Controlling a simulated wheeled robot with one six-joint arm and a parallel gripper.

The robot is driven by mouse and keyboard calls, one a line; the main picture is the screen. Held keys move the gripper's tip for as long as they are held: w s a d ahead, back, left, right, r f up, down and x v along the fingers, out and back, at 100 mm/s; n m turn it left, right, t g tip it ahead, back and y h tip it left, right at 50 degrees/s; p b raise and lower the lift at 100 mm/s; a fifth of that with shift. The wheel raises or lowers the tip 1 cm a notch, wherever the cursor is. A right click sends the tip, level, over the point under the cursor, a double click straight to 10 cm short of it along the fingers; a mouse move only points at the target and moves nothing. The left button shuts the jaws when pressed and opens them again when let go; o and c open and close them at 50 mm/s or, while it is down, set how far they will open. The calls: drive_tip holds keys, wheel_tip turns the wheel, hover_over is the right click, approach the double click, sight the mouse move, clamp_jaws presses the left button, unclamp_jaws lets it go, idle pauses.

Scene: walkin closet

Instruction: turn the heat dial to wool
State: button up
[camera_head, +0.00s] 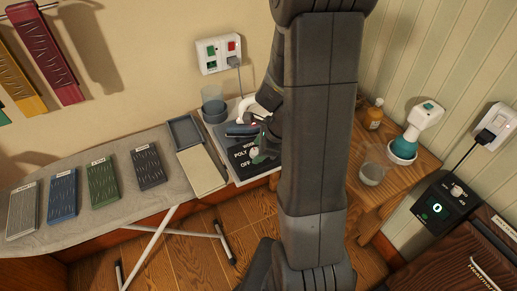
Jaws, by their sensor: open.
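The heat dial (255,153) is a small pale knob on a dark panel (239,166) at the right end of the ironing board. White labels on the panel read POLY and OFF, and a partly covered one above starts with "WO". Which label the dial points to is too small to tell. My gripper (256,143) is open and over the panel, close to the dial. I cannot tell whether it touches the dial. My arm hides the right part of the panel.
On the ironing board (110,205) lie several ribbed coloured blocks, a grey tray (185,131) and a beige pad (201,171). A grey cup (213,108) stands behind. A wooden table (419,164) at right holds a glass (373,170), an amber bottle (374,115) and a white-and-teal device (412,140).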

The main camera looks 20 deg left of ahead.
drive_tip(key=v, duration=1.3)
drive_tip(key=shift+r+p, duration=0.25)
drive_tip(key=shift+p, duration=0.15)
drive_tip(key=b+x, duration=0.1)
drive_tip(key=x, duration=1.3)
drive_tip(key=shift+d, duration=0.15)
drive_tip(key=shift+r, duration=0.15)
